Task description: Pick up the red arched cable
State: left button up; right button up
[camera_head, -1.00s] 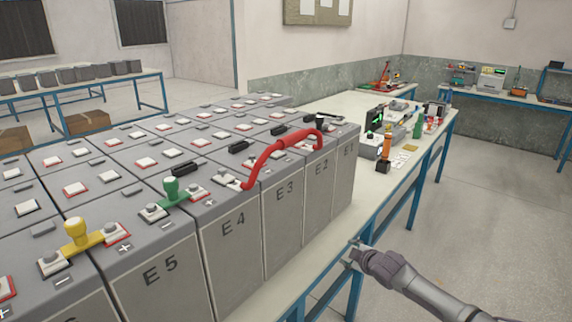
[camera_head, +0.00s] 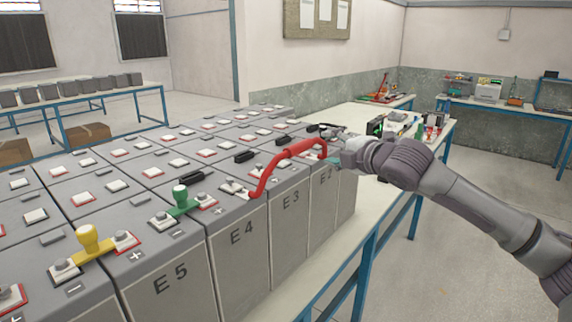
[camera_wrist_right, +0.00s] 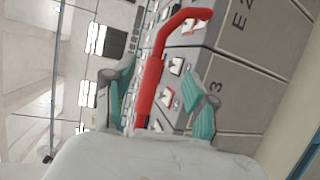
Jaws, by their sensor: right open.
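The red arched cable (camera_head: 287,156) rises over the tops of the grey batteries near E4, E3 and E2 in the head view. In the right wrist view the red cable (camera_wrist_right: 152,78) runs up the picture between the two teal-padded fingers. My right gripper (camera_head: 333,148) is at the cable's far end in the head view, above the battery edge. Its fingers (camera_wrist_right: 160,100) are spread apart on either side of the cable in the wrist view. I cannot tell how far the cable is from the pads. My left gripper is not in view.
A green-handled connector (camera_head: 181,198) and a yellow-handled connector (camera_head: 89,241) stand on the batteries nearer the camera. Black bars lie on the battery tops. Instruments (camera_head: 398,122) crowd the bench beyond my right arm. The floor at right is clear.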

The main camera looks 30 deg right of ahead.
aim_at(314, 143)
jog(key=w, duration=0.2)
jog(key=w+p, duration=0.1)
jog(key=shift+w+a+f, duration=0.15)
jog(key=shift+w+f, duration=0.1)
jog(key=shift+w, duration=0.45)
jog(key=w, duration=0.1)
jog(key=w+p, duration=0.1)
jog(key=w, duration=0.1)
jog(key=w+p, duration=0.1)
jog(key=shift+w+f, duration=0.3)
jog(key=shift+f, duration=0.1)
jog(key=shift+s, duration=0.1)
jog(key=c, duration=0.3)
grip_shut()
jog(key=shift+r, duration=0.1)
